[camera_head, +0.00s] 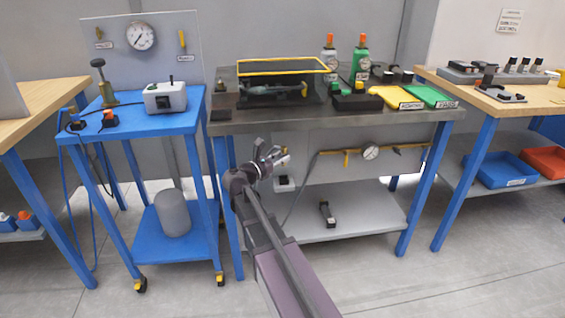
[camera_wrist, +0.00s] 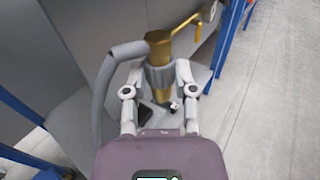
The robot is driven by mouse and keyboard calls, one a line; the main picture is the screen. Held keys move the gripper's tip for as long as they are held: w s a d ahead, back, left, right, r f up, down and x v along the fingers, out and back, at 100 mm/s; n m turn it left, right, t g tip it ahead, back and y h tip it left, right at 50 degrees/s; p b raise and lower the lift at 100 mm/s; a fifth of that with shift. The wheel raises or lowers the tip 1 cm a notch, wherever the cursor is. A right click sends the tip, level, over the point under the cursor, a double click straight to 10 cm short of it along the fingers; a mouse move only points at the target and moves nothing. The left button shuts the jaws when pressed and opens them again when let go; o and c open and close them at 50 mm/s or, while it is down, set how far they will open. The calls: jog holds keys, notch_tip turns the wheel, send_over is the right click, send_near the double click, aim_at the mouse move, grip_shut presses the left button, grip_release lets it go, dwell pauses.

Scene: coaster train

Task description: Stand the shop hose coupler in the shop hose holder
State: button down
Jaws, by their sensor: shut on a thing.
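My gripper (camera_head: 272,163) is in front of the dark workbench, below its top. In the wrist view, its fingers (camera_wrist: 160,74) are shut around a brass cylinder, which looks like the shop hose coupler (camera_wrist: 158,46). In the head view the fingers largely hide the held piece. A small white block with a dark part (camera_head: 285,184) sits just below and right of my gripper; I cannot tell whether it is the shop hose holder.
A brass pipe with a gauge (camera_head: 370,152) and a yellow valve (camera_head: 345,157) runs under the bench top. A black tool (camera_head: 327,213) lies on the bench's lower shelf (camera_head: 370,220). A blue cart (camera_head: 150,122) stands left. Floor in front is clear.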

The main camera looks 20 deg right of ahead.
jog(key=shift+f+m+g+b, duration=1)
jog(key=shift+f+g+b, duration=0.5)
jog(key=shift+f+b, duration=1.85)
jog(key=w+d+r+h+p, duration=0.1)
jog(key=w+d+r+p, duration=0.1)
jog(key=w, duration=0.4)
jog(key=shift+w+d+r+p, duration=0.15)
jog(key=shift+r+p, duration=0.75)
jog(key=shift+p, duration=0.3)
jog(key=shift+d, duration=0.1)
jog(key=shift+d+g, duration=0.1)
jog(key=shift+g, duration=0.2)
jog(key=shift+f+b, duration=2.9)
